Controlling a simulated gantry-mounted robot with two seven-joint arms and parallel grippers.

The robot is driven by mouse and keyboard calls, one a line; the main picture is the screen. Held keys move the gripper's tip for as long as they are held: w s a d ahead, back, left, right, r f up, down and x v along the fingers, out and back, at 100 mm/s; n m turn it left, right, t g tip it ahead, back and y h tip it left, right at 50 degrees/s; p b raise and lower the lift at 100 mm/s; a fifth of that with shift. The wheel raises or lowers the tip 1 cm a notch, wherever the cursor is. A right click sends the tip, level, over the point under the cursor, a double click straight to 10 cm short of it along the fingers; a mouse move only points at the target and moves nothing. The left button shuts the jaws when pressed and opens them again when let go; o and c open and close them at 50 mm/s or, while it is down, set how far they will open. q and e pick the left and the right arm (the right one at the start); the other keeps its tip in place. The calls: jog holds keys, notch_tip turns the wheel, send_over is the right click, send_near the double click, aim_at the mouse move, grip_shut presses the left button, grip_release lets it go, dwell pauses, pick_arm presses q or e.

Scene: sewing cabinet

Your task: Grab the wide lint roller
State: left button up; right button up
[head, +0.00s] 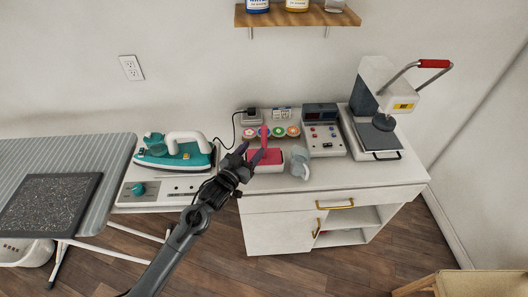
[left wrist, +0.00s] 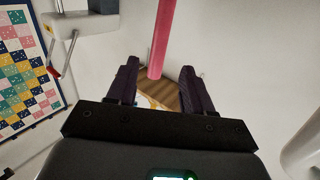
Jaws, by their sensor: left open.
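The wide lint roller (head: 270,157) is on the white cabinet top, a red and white body with a pink-red handle standing up. In the left wrist view the pink handle (left wrist: 162,38) comes down from the top edge, its end between or just beyond the fingertips. My left gripper (head: 250,154) is right at the roller's left side in the head view and covers part of it. It is open, with a finger on either side of the handle's line in the left wrist view (left wrist: 160,70). Contact cannot be told. My right gripper is not in view.
A clear jug (head: 300,163) stands close right of the roller. Several colored discs (head: 278,132) lie behind it. A control box (head: 323,132) and heat press (head: 377,138) stand to the right. A teal iron (head: 175,153) rests at left. A wooden shelf (head: 297,19) hangs above.

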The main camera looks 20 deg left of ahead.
aim_at(262, 139)
pick_arm(q)
jog(key=shift+w+d, duration=0.15)
jog(key=shift+w, duration=0.4)
jog(key=shift+w+d, duration=0.15)
jog(key=shift+w, duration=0.35)
jog(key=shift+w+d+b, duration=0.1)
jog(key=shift+w+b, duration=0.2)
jog(key=shift+w, duration=0.35)
jog(key=shift+w+d+f+b, duration=0.1)
jog(key=shift+w+d+b, duration=0.2)
jog(key=shift+w, duration=0.85)
jog(key=shift+w+d+b, duration=0.15)
jog(key=shift+w+b, duration=0.1)
jog(key=shift+w, duration=0.85)
grip_shut()
